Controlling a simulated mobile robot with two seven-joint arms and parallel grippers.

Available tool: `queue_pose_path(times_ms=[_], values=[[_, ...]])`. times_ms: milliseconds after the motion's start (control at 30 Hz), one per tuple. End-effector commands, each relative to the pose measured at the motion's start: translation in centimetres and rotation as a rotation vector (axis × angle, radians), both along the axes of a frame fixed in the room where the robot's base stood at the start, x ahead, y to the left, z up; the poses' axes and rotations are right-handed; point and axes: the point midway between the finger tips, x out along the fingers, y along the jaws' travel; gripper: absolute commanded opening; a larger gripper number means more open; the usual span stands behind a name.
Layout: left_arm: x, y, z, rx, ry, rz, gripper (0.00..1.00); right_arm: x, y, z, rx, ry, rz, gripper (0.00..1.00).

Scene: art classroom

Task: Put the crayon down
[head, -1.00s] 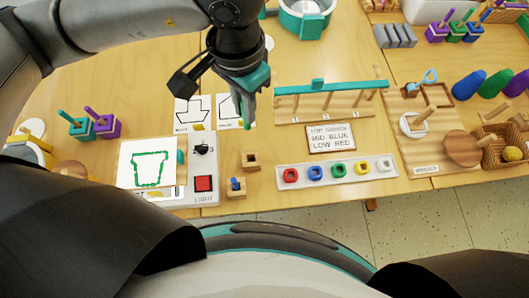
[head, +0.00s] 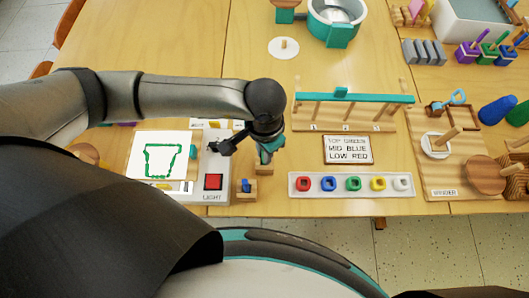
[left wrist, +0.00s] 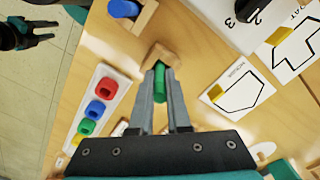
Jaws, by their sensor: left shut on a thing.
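The green crayon (left wrist: 160,82) is gripped between the fingertips of my left gripper (left wrist: 160,90), in the left wrist view. In the head view my left gripper (head: 265,152) is low over the table, right of the light box, and its fingers are partly hidden by the wrist. A small wooden block (left wrist: 158,54) is right at the crayon's far end; it also shows in the head view (head: 265,169). I cannot tell whether the crayon is inside the block or just above it. A dark gripper, apparently my right one (left wrist: 30,36), shows over the floor in the left wrist view.
A second wooden block with a blue crayon (head: 246,187) stands near the front edge. A white tray of coloured rings (head: 297,191) is right.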

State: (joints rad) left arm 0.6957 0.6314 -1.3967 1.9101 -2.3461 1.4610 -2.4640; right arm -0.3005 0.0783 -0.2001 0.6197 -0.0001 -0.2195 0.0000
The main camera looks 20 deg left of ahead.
Motion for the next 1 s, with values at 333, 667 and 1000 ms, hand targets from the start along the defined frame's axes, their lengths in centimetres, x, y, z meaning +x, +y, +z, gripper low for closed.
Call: queue_pose_path(times_ms=[333,667,1000], values=[[0.01,-0.03,-0.92,-0.001,-0.002,0.0,0.0,0.05,0.03,-0.15,0.0,-0.001,0.0,0.45],[0.02,0.0,-1.22,-0.001,-0.001,0.0,0.33,0.07,0.02,-0.51,0.0,-0.001,0.0,0.45],[0.02,0.0,-1.19,-0.001,-0.001,0.0,0.45,0.09,-0.01,-0.48,0.0,-0.001,0.0,0.45]])
